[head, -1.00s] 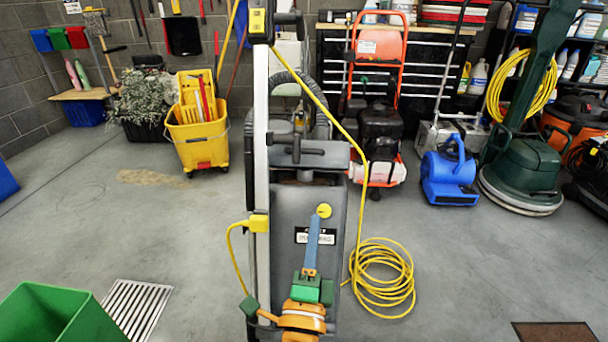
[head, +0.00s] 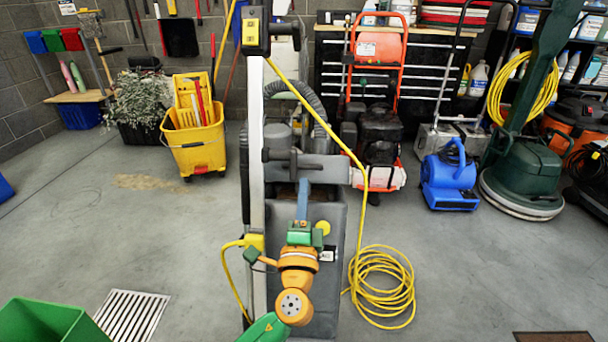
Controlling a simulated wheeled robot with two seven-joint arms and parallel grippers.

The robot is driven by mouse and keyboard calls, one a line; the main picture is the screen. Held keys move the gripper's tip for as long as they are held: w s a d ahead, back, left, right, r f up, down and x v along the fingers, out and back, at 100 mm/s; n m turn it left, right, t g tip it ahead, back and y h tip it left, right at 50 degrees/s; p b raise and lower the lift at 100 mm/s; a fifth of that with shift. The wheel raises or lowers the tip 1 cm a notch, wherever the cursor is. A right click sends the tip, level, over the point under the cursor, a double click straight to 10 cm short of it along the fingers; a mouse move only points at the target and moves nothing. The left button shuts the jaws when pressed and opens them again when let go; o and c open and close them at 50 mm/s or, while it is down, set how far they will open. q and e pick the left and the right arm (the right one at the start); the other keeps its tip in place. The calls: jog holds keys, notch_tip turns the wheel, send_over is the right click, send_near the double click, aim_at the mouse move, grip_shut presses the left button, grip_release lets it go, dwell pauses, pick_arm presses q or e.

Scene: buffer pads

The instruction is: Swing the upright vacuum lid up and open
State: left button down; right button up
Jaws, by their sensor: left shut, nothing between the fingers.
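The grey upright vacuum (head: 328,290) stands in the middle of the head view, with a pale pole and yellow cord fittings at its left. Its grey lid (head: 330,167) lies across the top of the body, with a dark gap under its front edge. My left gripper (head: 303,184) reaches up in front of the vacuum. Its blue fingers are shut and empty, with the tips at the dark gap just below the lid. Whether they touch the lid cannot be told. My arm hides part of the front panel and label. My right gripper is not in view.
A yellow cord (head: 382,290) lies coiled on the floor right of the vacuum. A green bin (head: 40,322) and a floor grate (head: 130,315) are at lower left. A yellow mop bucket (head: 195,145) and a blue blower (head: 449,180) stand behind.

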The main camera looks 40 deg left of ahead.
pick_arm(q)
jog(key=x, duration=0.2)
jog(key=shift+w+a+r, duration=0.1)
jog(key=shift+w+a, duration=0.1)
jog(key=shift+w, duration=0.1)
